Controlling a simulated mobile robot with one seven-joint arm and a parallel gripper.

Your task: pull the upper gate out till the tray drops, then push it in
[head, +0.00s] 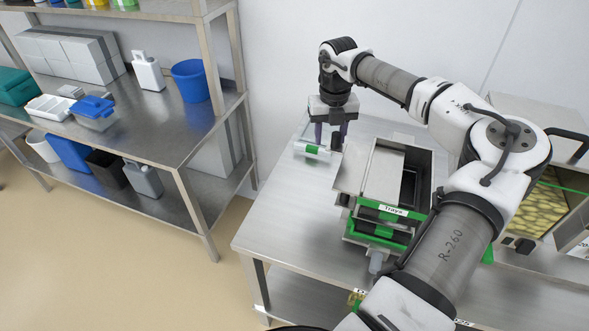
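The tray dispenser (388,214) stands on the steel table, a metal box with green trim and a "Trays" label. A flat grey plate (351,172), which looks like the upper gate, juts from the left side of the box. My gripper (331,135) points down above the table, left of the box and behind the plate. Its two purple fingers stand apart. A small black upright piece (336,142) shows between or just beside them; I cannot tell whether they touch it. Whatever tray is in the box cannot be made out.
A machine (555,185) with a window onto yellowish food stands at the right, partly behind my arm. A steel shelf (150,125) with bins is at the left. The table's front left (285,235) is clear.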

